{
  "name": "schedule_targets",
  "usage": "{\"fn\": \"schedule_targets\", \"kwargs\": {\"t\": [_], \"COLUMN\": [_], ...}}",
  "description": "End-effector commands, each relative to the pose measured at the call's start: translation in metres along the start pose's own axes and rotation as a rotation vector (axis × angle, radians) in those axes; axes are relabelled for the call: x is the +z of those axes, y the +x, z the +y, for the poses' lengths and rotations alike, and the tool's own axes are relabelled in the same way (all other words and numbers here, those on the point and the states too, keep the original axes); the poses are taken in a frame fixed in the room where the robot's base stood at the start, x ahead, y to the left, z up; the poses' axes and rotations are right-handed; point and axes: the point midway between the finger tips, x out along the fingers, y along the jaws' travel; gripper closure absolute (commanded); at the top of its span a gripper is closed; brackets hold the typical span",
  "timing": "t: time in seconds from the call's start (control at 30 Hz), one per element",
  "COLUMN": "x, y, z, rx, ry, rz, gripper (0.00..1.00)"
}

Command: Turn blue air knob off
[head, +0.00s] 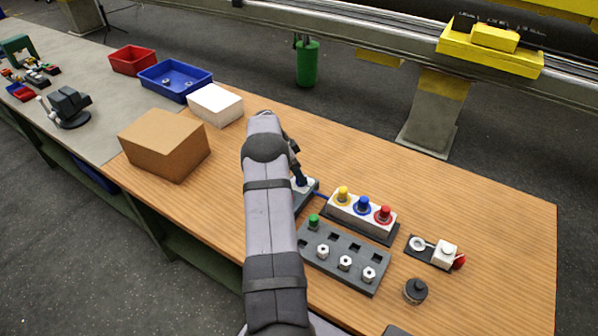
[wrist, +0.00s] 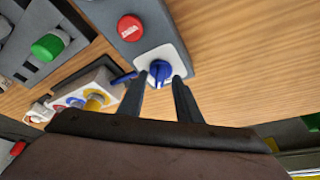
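The blue air knob (wrist: 160,72) sits on a white plate on a grey-blue control box (wrist: 124,8). Its raised grip bar runs roughly up and down in the wrist view. My gripper (wrist: 160,80) is at the knob, one dark finger on each side, with the fingers apart. I cannot tell whether the fingertips touch the knob. A red button (wrist: 130,28) is on the same box. In the head view the box (head: 308,188) shows just right of my arm, which hides much of it and most of the gripper.
A stand with yellow, blue and red knobs (head: 361,216) is right of the control box. A grey block (head: 343,258) with a green knob and white nuts lies in front of it. A cardboard box (head: 164,143) stands left of my arm. The table's back right is clear.

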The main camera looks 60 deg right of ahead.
Motion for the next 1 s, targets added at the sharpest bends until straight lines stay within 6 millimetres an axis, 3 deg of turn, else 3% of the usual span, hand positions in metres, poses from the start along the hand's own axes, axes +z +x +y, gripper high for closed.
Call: {"fn": "schedule_targets", "kwargs": {"t": [0.33, 0.47, 0.5, 1.0], "x": [-0.0002, -0.0001, -0.0001, 0.0004], "y": [0.0039, 0.0037, 0.0037, 0.0056], "z": [0.0000, 0.0000, 0.0001, 0.0011], "rx": [0.000, 0.000, 0.000, -0.036], "ry": [0.000, 0.000, 0.000, -0.086], "rz": [0.000, 0.000, 0.000, 0.000], "gripper": [0.69, 0.97, 1.00, 1.00]}}
